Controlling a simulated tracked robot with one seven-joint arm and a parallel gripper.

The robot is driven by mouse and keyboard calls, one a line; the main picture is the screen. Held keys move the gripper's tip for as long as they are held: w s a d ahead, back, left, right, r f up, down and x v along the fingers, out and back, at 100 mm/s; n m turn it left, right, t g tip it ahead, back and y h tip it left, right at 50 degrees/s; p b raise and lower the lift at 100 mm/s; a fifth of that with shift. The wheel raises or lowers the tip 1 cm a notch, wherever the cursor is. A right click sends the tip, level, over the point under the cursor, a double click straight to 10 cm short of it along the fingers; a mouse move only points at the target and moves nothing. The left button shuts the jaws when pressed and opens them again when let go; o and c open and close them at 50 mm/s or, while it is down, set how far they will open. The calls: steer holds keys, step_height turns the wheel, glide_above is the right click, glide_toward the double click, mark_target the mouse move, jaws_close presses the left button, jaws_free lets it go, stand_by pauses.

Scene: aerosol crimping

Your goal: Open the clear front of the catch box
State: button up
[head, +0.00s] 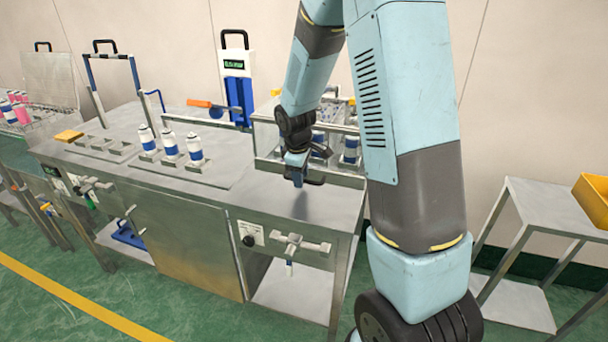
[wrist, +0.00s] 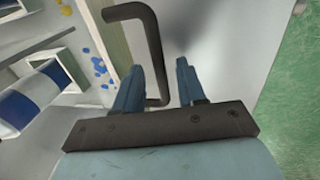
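A grey metal-framed box (head: 262,135) with blue-and-white cans inside stands at the back right of the bench; I take it for the catch box. Whether its clear front is open I cannot tell, as my arm covers part of it. In the wrist view a dark bent handle (wrist: 152,38) runs down between my fingers. My gripper (wrist: 158,68) is open, one finger on each side of the handle's bar, with a gap at least on the right. In the head view my gripper (head: 299,178) is low before the box, above the bench top.
The steel bench (head: 275,205) is bare below my gripper. Several cans (head: 170,146) stand in a plate to the left. An orange-handled tool (head: 205,104) and a blue press (head: 239,95) are behind. A side table with a yellow bin (head: 592,200) stands right.

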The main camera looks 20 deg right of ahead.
steer(key=shift+c, duration=0.3)
jaws_close()
